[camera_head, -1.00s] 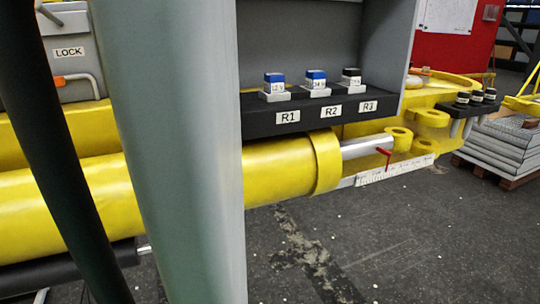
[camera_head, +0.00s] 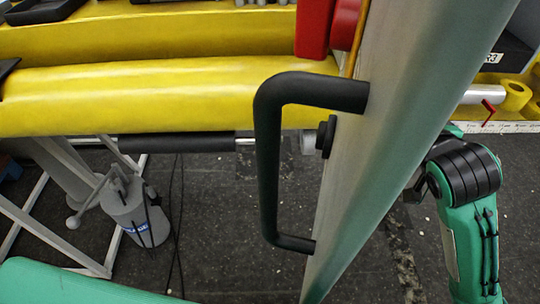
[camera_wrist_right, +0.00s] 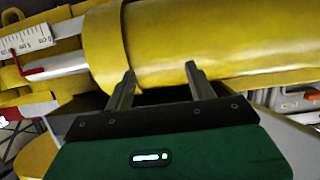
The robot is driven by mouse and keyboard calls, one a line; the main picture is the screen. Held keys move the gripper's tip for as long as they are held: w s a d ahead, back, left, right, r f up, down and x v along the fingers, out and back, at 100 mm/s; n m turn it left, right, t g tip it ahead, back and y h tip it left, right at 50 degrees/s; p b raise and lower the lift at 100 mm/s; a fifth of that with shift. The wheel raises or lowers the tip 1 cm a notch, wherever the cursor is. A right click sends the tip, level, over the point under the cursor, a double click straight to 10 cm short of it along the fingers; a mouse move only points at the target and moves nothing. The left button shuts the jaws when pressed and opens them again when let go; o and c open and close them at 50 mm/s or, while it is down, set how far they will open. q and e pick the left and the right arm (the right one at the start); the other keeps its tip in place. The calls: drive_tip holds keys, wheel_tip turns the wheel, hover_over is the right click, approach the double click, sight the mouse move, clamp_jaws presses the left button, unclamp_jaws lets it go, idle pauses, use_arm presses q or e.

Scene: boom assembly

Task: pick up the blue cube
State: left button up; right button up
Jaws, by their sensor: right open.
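No blue cube shows in either current view. Part of the black shelf (camera_head: 505,45) with the R3 label shows at the top right of the head view, and the slanted door panel (camera_head: 400,110) hides what lies to its left. My right gripper (camera_wrist_right: 160,68) is open and empty in the right wrist view. Its two fingers point at the thick yellow cylinder (camera_wrist_right: 195,42); I cannot tell if they touch it. In the head view my right arm is to the right of the panel, and its gripper is hidden. My left gripper is out of view.
The panel carries a black bar handle (camera_head: 268,165). A red part (camera_head: 315,28) sits behind it at the top. A red pin (camera_wrist_right: 30,71) and a ruler strip (camera_wrist_right: 27,40) lie beside the rod. A grey canister (camera_head: 138,212) stands on the floor at left.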

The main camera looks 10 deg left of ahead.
wheel_tip(320, 180, up, 17)
drive_tip(key=w+a+t+y, duration=0.1)
drive_tip(key=t, duration=0.3)
drive_tip(key=w, duration=0.2)
drive_tip(key=w+a+p, duration=0.1)
drive_tip(key=w, duration=0.2)
drive_tip(key=w+a, duration=0.1)
drive_tip(key=w, duration=0.2)
drive_tip(key=shift+w+f+p, duration=0.2)
drive_tip(key=shift+p, duration=0.1)
drive_tip(key=w+p, duration=0.1)
drive_tip(key=w, duration=0.3)
drive_tip(key=shift+a+p, duration=0.4)
drive_tip(key=shift+w+a+f, duration=0.15)
drive_tip(key=shift+w, duration=0.45)
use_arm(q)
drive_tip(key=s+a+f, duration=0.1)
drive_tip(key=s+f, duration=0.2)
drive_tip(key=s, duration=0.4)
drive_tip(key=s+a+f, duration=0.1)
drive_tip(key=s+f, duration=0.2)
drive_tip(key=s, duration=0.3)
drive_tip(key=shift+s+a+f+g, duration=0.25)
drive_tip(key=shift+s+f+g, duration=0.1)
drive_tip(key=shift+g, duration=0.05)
use_arm(e)
drive_tip(key=c, duration=1.1)
